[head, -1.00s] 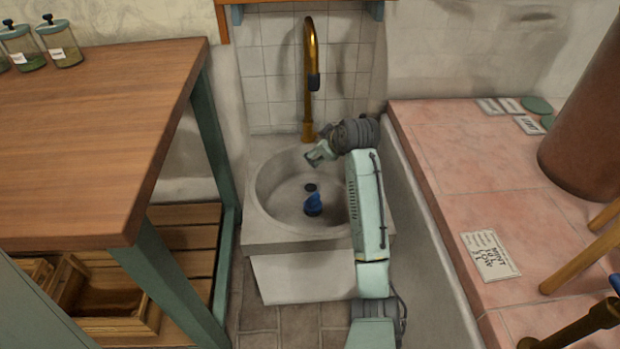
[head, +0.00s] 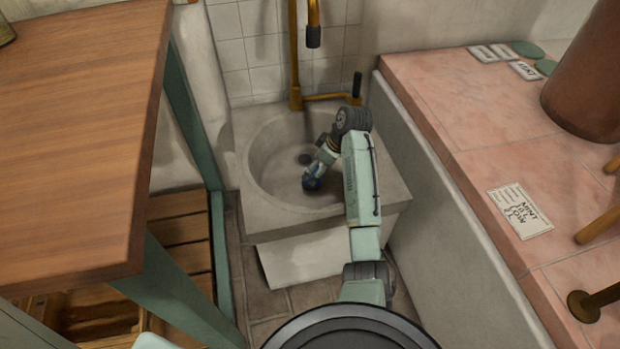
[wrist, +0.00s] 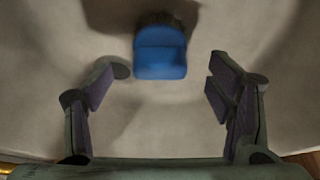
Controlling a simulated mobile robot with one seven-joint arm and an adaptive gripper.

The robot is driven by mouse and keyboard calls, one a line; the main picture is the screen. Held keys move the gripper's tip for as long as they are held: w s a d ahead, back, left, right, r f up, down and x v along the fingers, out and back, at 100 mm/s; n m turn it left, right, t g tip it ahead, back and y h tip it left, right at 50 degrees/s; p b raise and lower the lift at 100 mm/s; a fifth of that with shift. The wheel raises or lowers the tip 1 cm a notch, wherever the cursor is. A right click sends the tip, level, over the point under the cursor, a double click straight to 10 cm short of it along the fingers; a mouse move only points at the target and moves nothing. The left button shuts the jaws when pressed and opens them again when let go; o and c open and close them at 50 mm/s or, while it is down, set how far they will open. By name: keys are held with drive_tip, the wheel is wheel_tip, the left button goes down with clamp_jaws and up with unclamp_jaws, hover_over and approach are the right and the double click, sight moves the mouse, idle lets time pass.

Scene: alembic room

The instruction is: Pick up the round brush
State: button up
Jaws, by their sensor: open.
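The round brush shows as a blue, rounded block (wrist: 160,52) in the wrist view, lying in the pale sink basin (head: 268,165). My gripper (wrist: 168,80) is open and empty. Its two fingers stand left and right of the brush's line, with the brush just ahead of the fingertips and apart from them. In the head view my gripper (head: 319,168) is down inside the basin.
A gold tap (head: 296,60) rises behind the basin, with a gold pipe and dark handle beside it. A wooden table (head: 80,130) stands at left. A pink tiled counter (head: 470,140) with cards and a brown cylinder is at right.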

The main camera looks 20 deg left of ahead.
drive_tip(key=shift+a+x, duration=0.2)
drive_tip(key=shift+x, duration=1.55)
drive_tip(key=shift+a+x, duration=0.2)
drive_tip(key=shift+x, duration=1.6)
drive_tip(key=shift+r, duration=0.2)
drive_tip(key=shift+c, duration=0.5)
drive_tip(key=shift+w+r, duration=0.1)
drive_tip(key=c, duration=1.3)
